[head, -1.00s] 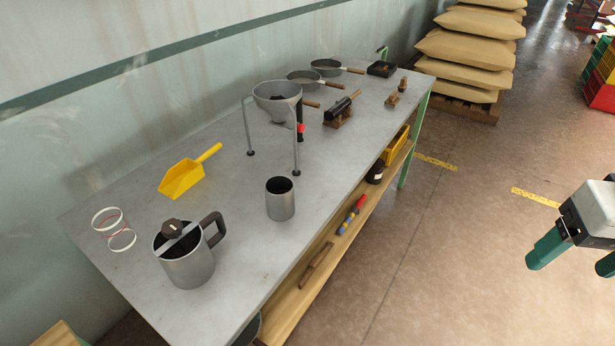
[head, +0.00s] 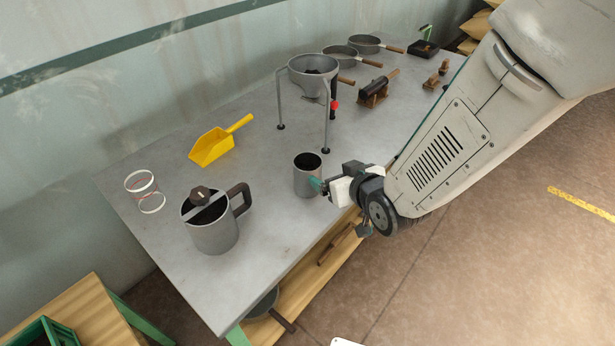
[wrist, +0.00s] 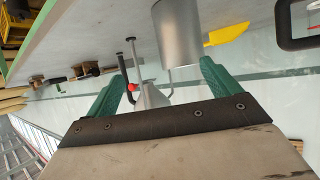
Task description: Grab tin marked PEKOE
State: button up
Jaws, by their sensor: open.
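No lettering PEKOE is readable in any view. A plain grey metal tin (head: 307,180), open at the top, stands upright near the front edge of the workbench (head: 262,240). My gripper (head: 319,186) is at its right side, with a teal finger close against or in front of it; whether they touch I cannot tell. In the wrist view, which is roughly upside down, the tin (wrist: 177,32) shows beyond the fingers, nearer the right one. My gripper (wrist: 163,75) is open there, with nothing held.
A grey pitcher (head: 213,232) with a dark handle stands left of the tin. A funnel on a legged stand (head: 314,78) is behind it. A yellow scoop (head: 212,146) and white rings (head: 145,190) lie farther left. Pans (head: 340,55) are at the back.

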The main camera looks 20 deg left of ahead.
aim_at(302, 167)
jog(key=a, duration=0.1)
jog(key=s+a+f+y, duration=0.1)
jog(key=shift+s+a+f+n, duration=0.3)
jog(key=shift+s+a+f, duration=0.05)
jog(key=shift+a, duration=0.05)
jog(key=shift+a+f+y, duration=0.15)
jog(key=shift+a+y, duration=0.15)
jog(key=x, duration=0.7)
jog(key=shift+w+d, duration=0.1)
jog(key=shift+w, duration=0.3)
jog(key=c, duration=1.1)
